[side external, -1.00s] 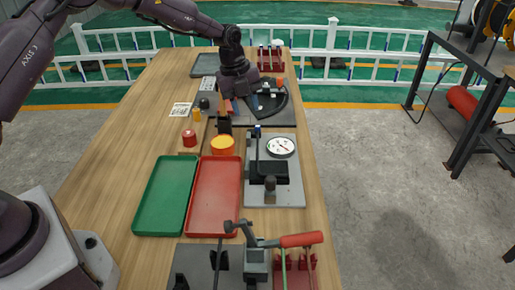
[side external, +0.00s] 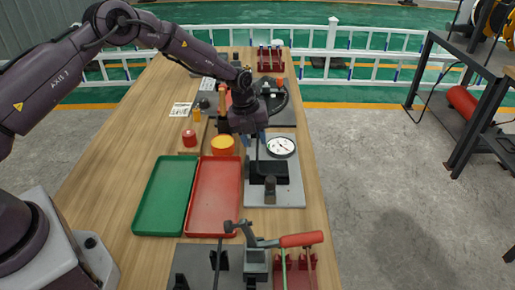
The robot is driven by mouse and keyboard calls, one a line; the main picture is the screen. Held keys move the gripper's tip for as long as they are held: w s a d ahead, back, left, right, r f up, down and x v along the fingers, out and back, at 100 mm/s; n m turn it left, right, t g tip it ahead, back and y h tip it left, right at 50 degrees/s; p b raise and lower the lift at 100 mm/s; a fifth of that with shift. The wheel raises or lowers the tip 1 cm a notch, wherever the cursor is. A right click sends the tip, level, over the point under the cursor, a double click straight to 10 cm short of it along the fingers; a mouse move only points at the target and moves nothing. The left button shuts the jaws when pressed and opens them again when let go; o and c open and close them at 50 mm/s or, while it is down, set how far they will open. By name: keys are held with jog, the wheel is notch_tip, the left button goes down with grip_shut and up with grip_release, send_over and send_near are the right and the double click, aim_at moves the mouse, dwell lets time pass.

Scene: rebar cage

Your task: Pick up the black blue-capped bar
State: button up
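The black bar (side external: 257,152) stands upright in the grey fixture (side external: 293,190) that carries a round white dial gauge. Its blue cap, visible a second ago, is now hidden behind my gripper. My gripper (side external: 254,138) points down at the top of the bar. Its two bluish fingers show apart, one to each side of the bar's upper end. No contact between fingers and bar can be made out.
The dial gauge (side external: 281,147) is close right of my gripper. An orange-topped round tub (side external: 222,145), a red tray (side external: 214,197) and a green tray (side external: 165,197) lie to the left. A red-handled clamp (side external: 300,240) stands in front. A red rack (side external: 270,58) is at the back.

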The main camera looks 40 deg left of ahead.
jog(key=shift+w+d+f, duration=0.1)
jog(key=shift+d+f, duration=0.05)
jog(key=shift+f, duration=0.5)
jog(key=shift+w+d+f, duration=0.1)
jog(key=shift+f, duration=0.55)
grip_shut()
jog(key=shift+r, duration=0.1)
